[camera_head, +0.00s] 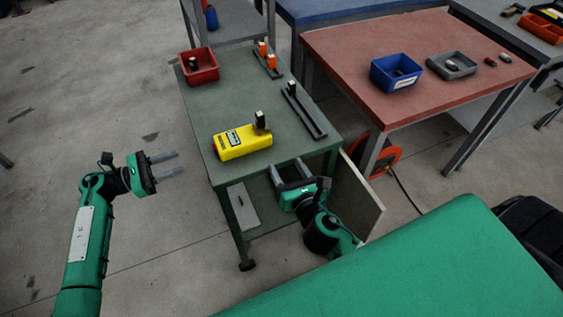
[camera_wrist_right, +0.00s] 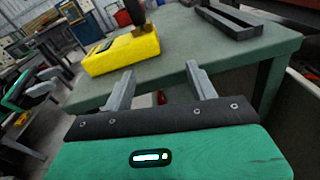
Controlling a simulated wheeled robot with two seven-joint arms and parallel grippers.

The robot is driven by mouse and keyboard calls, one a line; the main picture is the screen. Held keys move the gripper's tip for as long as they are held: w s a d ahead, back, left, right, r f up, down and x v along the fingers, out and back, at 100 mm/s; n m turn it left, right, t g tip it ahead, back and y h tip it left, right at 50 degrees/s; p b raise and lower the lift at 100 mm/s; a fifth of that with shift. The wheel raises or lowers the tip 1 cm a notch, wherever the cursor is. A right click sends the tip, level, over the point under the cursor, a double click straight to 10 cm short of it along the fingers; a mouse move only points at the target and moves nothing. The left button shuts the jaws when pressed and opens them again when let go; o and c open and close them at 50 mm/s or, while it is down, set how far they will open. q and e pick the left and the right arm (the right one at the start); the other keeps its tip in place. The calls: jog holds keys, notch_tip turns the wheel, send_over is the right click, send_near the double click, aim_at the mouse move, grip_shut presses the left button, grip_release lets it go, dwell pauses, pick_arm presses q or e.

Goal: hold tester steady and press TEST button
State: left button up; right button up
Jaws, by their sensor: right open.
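The yellow tester (camera_head: 242,142) lies on the green table near its front edge. A dark block with a light top (camera_head: 260,122) stands at the tester's right end. In the right wrist view the tester (camera_wrist_right: 122,52) is just beyond my fingers. I cannot make out the TEST button. My right gripper (camera_head: 289,170) is open and empty at the table's front edge, apart from the tester. Its two fingers show in the right wrist view (camera_wrist_right: 160,88). My left gripper (camera_head: 170,164) has its fingers apart and empty, left of the table over the floor.
On the green table (camera_head: 225,100) stand a red bin (camera_head: 198,66), a dark rail (camera_head: 305,112) and a holder with orange-topped pieces (camera_head: 268,60). A red-topped table (camera_head: 420,50) with a blue bin (camera_head: 396,72) stands at right. A board (camera_head: 358,195) stands beside my right gripper.

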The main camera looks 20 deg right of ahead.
aim_at(261, 128)
jog(key=w+r, duration=0.1)
jog(key=w, duration=0.3)
jog(key=w+a+r+n, duration=0.1)
jog(key=w, duration=0.4)
jog(key=w+r+n, duration=0.1)
jog(key=w, duration=0.4)
jog(key=shift+w+a+r+t+y, duration=0.1)
jog(key=shift+a+r+t+y, duration=0.05)
jog(key=shift+a+t+y, duration=0.2)
jog(key=shift+c, duration=0.5)
jog(key=c, duration=1.1)
pick_arm(q)
grip_shut()
pick_arm(e)
jog(key=shift+c, duration=0.3)
